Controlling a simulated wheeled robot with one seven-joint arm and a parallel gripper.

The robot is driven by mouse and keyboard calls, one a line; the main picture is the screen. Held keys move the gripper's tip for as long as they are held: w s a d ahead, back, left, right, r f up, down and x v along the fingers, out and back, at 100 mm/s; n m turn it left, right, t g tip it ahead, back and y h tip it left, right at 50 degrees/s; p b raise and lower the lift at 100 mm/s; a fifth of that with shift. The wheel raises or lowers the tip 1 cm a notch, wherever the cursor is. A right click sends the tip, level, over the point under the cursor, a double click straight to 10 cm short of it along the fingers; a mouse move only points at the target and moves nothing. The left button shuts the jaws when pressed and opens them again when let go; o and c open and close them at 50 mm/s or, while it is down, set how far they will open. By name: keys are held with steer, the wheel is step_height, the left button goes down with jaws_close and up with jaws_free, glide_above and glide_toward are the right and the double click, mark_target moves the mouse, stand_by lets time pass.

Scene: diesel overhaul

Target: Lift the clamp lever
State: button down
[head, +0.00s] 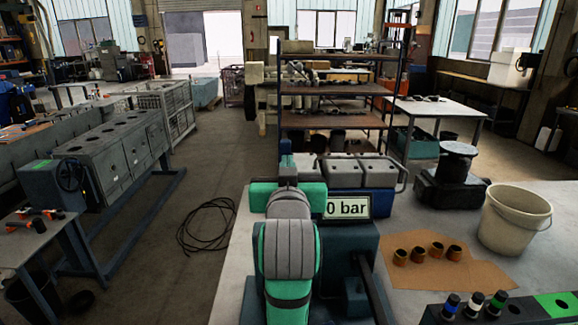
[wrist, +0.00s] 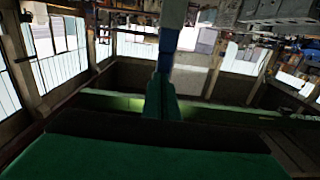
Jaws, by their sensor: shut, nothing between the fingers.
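My gripper (head: 286,162) shows in the head view as a narrow teal piece beyond my green and grey arm. In the wrist view its two dark green fingers (wrist: 160,97) are together and empty. A blue and pale upright piece (wrist: 171,45) lines up just past the fingertips there; I cannot tell what it is or whether they touch. The dark blue test bench (head: 345,245) carries a "0 bar" display (head: 347,207). A dark bar (head: 374,290) slopes along the bench's right side and may be the clamp lever, but I cannot be sure. My arm hides the bench's left part.
A grey cylinder head block with a blue base (head: 361,173) stands behind the display. To the right are several brown rings (head: 418,252) on cardboard, a bucket (head: 515,218) and a black stand (head: 452,185). A shelf rack (head: 335,88) stands behind. Open floor lies left.

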steer(key=shift+w, duration=0.1)
steer(key=w, duration=0.2)
steer(key=shift+w+a+r, duration=0.2)
steer(key=shift+w, duration=0.1)
steer(key=shift+s+d, duration=0.1)
steer(key=shift+d, duration=0.1)
